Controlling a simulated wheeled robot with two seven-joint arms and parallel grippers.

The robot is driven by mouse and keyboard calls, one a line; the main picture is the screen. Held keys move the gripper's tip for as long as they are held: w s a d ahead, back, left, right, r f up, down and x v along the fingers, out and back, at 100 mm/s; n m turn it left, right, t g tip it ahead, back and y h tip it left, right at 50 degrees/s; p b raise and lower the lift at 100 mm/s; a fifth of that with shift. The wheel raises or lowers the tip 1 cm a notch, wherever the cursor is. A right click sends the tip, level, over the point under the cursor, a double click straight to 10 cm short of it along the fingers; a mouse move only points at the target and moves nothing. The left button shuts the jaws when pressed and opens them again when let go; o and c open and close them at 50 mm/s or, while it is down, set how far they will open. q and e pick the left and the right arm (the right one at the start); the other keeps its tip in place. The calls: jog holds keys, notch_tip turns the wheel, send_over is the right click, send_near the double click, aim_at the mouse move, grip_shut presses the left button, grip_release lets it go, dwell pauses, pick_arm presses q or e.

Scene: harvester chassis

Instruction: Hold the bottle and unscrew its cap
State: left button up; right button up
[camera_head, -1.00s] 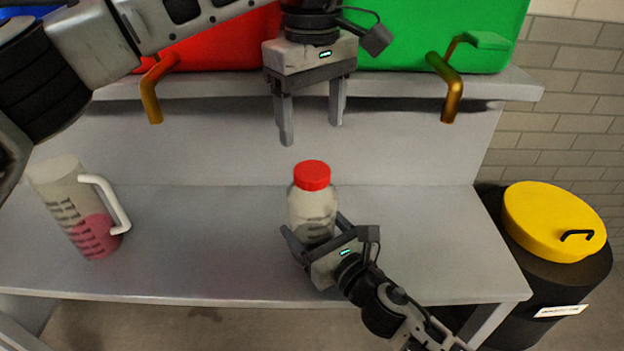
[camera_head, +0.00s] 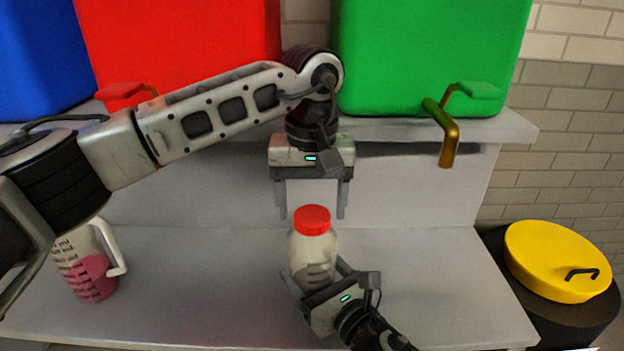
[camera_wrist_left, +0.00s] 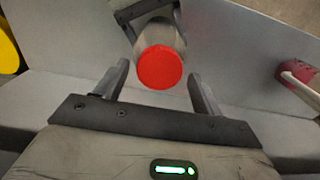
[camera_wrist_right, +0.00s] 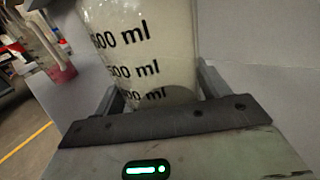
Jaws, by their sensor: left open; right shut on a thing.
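A clear, upright bottle (camera_head: 313,252) with a red cap (camera_head: 312,220) stands at the middle of the grey bench. My right gripper (camera_head: 316,288) is shut around the bottle's lower body. In the right wrist view, the bottle's marked wall (camera_wrist_right: 145,50) fills the space between the fingers. My left gripper (camera_head: 312,212) is open and points down, with its fingers above and behind the cap in the head view. In the left wrist view, the red cap (camera_wrist_left: 159,67) lies ahead of the open fingers, centred between them and apart from them.
A measuring jug (camera_head: 88,265) with pink liquid stands at the left of the bench (camera_head: 430,290). Red (camera_head: 180,40) and green (camera_head: 430,55) containers with taps sit on the shelf behind. A black drum with a yellow lid (camera_head: 555,260) stands right of the bench.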

pick_arm(q)
jog(key=shift+f, duration=0.55)
